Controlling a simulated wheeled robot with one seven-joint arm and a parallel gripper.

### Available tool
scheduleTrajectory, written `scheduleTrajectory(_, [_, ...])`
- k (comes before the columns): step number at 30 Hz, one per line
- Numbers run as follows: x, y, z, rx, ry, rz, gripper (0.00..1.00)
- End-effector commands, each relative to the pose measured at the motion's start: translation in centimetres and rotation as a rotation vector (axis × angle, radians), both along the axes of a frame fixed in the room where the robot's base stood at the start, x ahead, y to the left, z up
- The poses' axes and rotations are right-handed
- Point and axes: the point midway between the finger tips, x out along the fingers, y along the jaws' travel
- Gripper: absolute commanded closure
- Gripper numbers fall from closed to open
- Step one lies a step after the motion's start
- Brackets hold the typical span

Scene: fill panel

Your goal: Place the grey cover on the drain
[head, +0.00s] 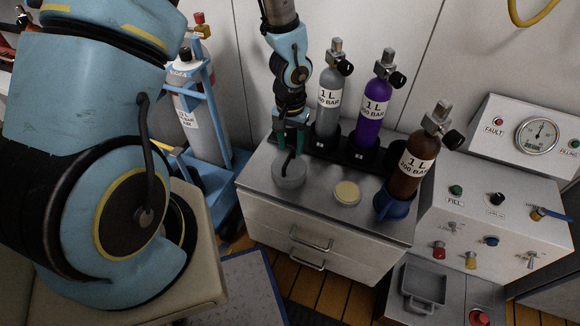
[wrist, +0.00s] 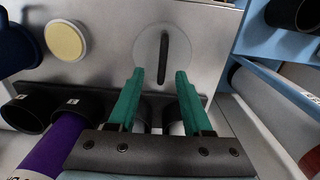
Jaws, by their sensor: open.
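A round grey cover with a dark bar handle (head: 287,178) lies flat on the cabinet top. It also shows in the wrist view (wrist: 147,48), with its handle running away from me. My gripper (head: 290,150) points down just above it. In the wrist view its green fingers (wrist: 160,74) are open and empty, one on each side of the handle's line, with the near handle end about between the tips. I cannot tell whether the fingers touch the cover.
A pale yellow disc (head: 347,193) lies right of the cover on the cabinet (head: 325,215). Grey (head: 328,112), purple (head: 372,112) and brown (head: 416,160) cylinders stand behind and right. The fill panel (head: 495,205) is at right, above a square grey tray-like part (head: 425,282).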

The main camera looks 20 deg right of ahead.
Motion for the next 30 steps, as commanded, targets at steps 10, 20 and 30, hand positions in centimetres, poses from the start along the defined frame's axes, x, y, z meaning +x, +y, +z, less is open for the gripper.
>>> scheduleTrajectory(10, [-0.2,0.5,-4.1,0.003,0.002,0.000,0.50])
scheduleTrajectory(20, [-0.1,0.4,-5.5,0.001,-0.001,0.002,0.50])
scheduleTrajectory(30, [-0.1,0.4,-5.5,0.001,-0.001,0.002,0.79])
